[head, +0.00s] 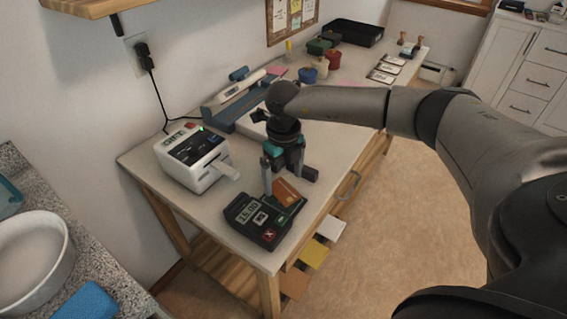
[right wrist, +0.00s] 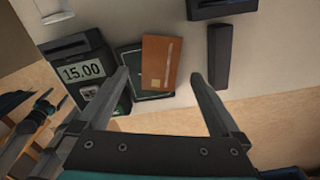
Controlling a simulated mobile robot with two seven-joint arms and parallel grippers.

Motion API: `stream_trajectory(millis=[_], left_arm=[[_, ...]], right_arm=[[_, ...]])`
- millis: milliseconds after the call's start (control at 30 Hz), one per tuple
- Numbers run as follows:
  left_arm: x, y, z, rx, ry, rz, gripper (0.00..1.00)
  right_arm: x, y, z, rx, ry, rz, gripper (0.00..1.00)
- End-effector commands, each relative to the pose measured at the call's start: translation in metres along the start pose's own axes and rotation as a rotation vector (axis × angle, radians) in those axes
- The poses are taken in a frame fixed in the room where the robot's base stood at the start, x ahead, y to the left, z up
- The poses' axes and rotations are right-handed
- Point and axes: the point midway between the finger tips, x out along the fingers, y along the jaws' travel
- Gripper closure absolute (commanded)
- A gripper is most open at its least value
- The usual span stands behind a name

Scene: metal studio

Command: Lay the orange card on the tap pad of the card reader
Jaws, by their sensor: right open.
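The card reader (head: 258,222) sits at the near end of the table, its screen reading 15.00; it also shows in the right wrist view (right wrist: 83,72). The orange card (head: 286,190) lies over the dark green tap pad (head: 297,207) beside the reader body. In the right wrist view the card (right wrist: 160,62) covers much of the pad (right wrist: 130,62), and its upper end reaches past the pad's edge. My right gripper (head: 283,180) is open above the card, its fingers (right wrist: 160,76) apart on either side and not touching it. My left gripper is out of view.
A white label printer (head: 192,158) stands left of the reader. A dark bar (right wrist: 218,57) lies right of the card. A blue trimmer (head: 232,106), pots and a black tray (head: 354,32) stand farther back. The table's front edge is close to the reader.

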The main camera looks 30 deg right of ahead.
Motion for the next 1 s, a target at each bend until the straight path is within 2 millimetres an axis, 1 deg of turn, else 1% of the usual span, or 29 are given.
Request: stream_trajectory(millis=[33,200,367,567,667,1000], left_arm=[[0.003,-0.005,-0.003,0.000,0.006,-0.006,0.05],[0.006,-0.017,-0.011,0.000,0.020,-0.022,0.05],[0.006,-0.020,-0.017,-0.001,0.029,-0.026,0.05],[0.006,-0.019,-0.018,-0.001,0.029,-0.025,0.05],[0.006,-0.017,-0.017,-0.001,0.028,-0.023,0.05],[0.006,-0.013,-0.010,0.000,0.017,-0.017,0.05]], right_arm=[[0.009,0.000,0.000,0.000,0.002,0.000,0.00],[0.022,0.000,0.000,-0.001,0.000,0.001,0.00],[0.025,0.000,0.000,-0.001,-0.001,0.001,0.00],[0.025,0.000,0.000,-0.001,-0.001,0.001,0.00],[0.025,0.000,0.000,-0.001,-0.001,0.001,0.10],[0.024,0.000,0.000,-0.001,-0.001,0.001,0.48]])
